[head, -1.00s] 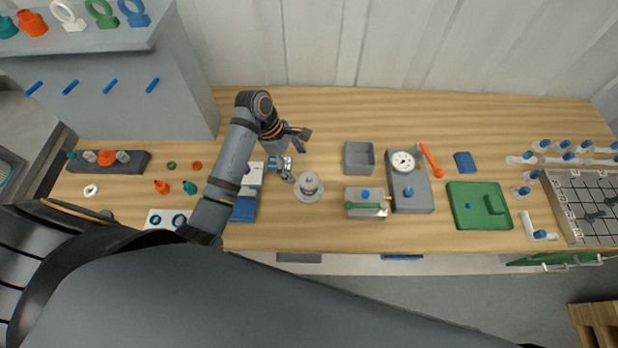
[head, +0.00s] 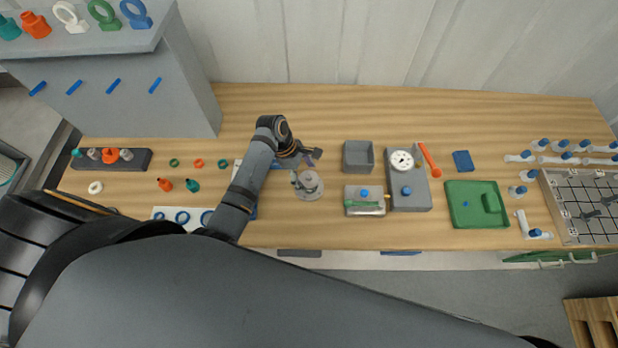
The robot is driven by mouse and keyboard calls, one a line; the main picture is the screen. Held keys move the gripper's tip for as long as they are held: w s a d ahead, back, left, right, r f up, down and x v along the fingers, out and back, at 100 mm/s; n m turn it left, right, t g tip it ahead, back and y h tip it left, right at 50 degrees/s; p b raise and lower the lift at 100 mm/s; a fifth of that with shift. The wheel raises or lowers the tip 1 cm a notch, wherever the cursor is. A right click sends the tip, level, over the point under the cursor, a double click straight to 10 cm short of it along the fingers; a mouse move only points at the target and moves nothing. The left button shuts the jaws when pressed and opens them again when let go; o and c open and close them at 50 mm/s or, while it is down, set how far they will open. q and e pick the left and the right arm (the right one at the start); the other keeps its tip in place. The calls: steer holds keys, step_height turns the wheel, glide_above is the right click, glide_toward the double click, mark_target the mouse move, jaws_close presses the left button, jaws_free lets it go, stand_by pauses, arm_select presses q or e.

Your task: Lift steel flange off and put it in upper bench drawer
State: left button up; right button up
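The steel flange (head: 309,183) is a round grey disc with a raised hub, on the wooden bench (head: 330,115) left of the middle. Grey and blue drawer fronts show below the bench's front edge, a grey one (head: 299,253) and a blue one (head: 400,253). My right gripper is not in view.
A green tray (head: 477,206) lies farther right. The bench behind the flange is clear.

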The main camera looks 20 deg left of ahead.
arm_select(q)
steer(key=c, duration=1.1)
steer(key=shift+r, duration=0.1)
steer(key=shift+r+b, duration=0.55)
steer(key=shift+r, duration=0.05)
steer(key=shift+r+b, duration=0.4)
steer(key=shift+r, duration=0.25)
steer(key=s+a+r+p, duration=0.1)
steer(key=s+r+p, duration=0.1)
steer(key=s+r, duration=1.1)
steer(key=shift+s+r, duration=0.2)
steer(key=shift+s, duration=0.25)
